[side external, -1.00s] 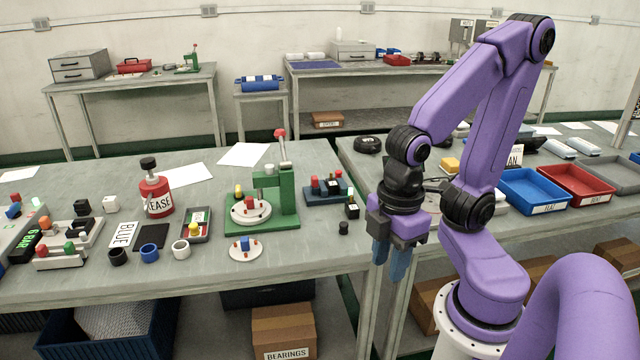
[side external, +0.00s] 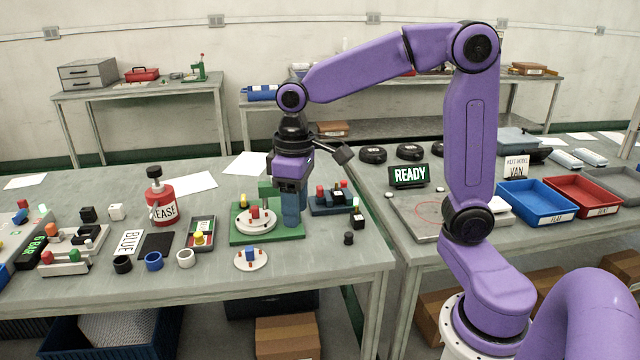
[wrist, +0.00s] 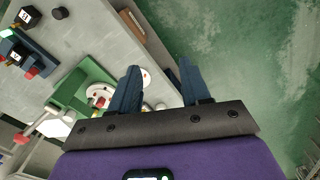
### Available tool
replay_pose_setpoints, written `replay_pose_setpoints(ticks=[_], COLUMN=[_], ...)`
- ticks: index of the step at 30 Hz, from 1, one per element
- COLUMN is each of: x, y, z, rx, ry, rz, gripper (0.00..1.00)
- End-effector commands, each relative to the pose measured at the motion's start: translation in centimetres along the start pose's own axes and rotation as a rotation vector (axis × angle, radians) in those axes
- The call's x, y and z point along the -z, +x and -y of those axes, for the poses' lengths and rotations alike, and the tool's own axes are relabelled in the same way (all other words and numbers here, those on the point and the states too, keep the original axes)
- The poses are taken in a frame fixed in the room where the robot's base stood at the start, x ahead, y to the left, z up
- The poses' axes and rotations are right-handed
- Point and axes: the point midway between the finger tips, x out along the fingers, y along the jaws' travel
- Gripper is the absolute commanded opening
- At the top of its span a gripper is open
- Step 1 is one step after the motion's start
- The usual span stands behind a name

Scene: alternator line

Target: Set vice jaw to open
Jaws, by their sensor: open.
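No part is plainly marked as the vice, and I cannot tell which fixture bears its jaw. A grey fixture (side external: 70,262) with red and green knobs stands at the bench's left. A dark blue block (side external: 345,207) with red knobs and black cubes stands at the right end of this bench; it also shows in the wrist view (wrist: 18,62). My gripper (side external: 293,215) points down at the green press (side external: 240,238), hiding part of its column. In the wrist view, the two blue fingers of my gripper (wrist: 160,68) are apart with nothing held. The press (wrist: 68,93) lies left of them.
A red grease bottle (side external: 162,205), small cups (side external: 154,261) and a round white plate (side external: 252,262) stand near the press. A READY sign (side external: 409,176), a blue tray (side external: 537,201) and a red tray (side external: 583,196) are on the right bench. A gap separates the benches.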

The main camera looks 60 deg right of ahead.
Motion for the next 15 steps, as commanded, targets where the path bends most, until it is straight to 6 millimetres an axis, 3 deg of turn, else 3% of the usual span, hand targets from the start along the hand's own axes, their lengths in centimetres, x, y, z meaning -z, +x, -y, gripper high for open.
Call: replay_pose_setpoints(ticks=[1,6,10,15], x=[1.8,6.0,7.9,8.6], y=[-0.3,-1.2,-1.6,-1.9], z=[-1.9,-8.5,-14.5,-22.9], rx=[-0.001,-0.005,-0.007,-0.010], ry=[0.078,0.318,0.502,0.741], rz=[0.001,0.005,0.007,0.010], gripper=[0.47,0.47,0.47,0.47])
